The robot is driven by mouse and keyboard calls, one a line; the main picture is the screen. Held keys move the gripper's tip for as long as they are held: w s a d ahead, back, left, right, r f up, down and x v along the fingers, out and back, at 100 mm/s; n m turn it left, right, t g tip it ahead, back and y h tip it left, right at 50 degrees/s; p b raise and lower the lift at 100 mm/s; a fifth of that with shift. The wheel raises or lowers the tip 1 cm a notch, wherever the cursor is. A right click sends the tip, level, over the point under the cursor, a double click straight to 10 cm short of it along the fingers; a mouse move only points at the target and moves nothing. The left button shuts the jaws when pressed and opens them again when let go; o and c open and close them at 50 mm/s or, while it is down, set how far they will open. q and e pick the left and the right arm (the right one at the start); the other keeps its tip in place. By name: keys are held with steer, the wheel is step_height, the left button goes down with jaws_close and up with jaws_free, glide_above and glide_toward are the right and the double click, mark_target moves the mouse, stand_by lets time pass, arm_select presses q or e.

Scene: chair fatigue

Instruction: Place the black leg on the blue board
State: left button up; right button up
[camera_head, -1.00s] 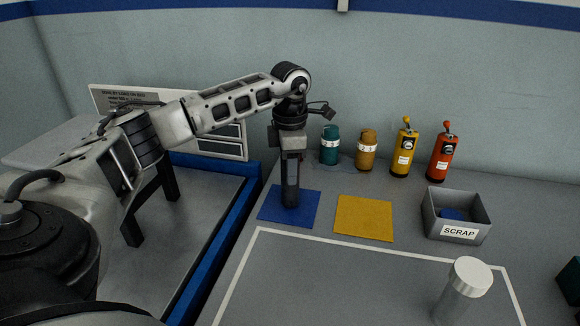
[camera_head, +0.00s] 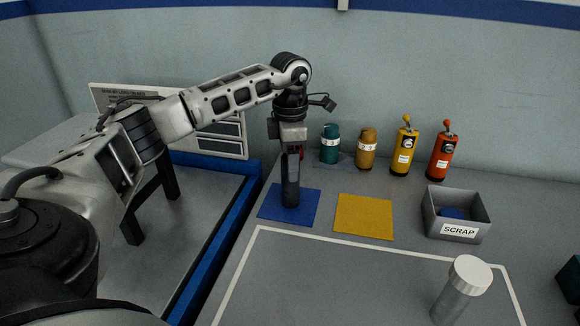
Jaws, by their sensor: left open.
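My left gripper (camera_head: 291,148) points down right over the leg's top end and is open. From this view I cannot tell whether its fingers still touch the leg. My right gripper is not in view.
A yellow board (camera_head: 364,218) lies to the right of the blue one. Behind stand a teal canister (camera_head: 330,144), an orange canister (camera_head: 366,149), a yellow bottle (camera_head: 403,150) and a red bottle (camera_head: 441,155).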

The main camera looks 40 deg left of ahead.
arm_select(q)
step_height(320, 180, up, 10)
steer(key=shift+r, duration=0.1)
stand_by(0.7)
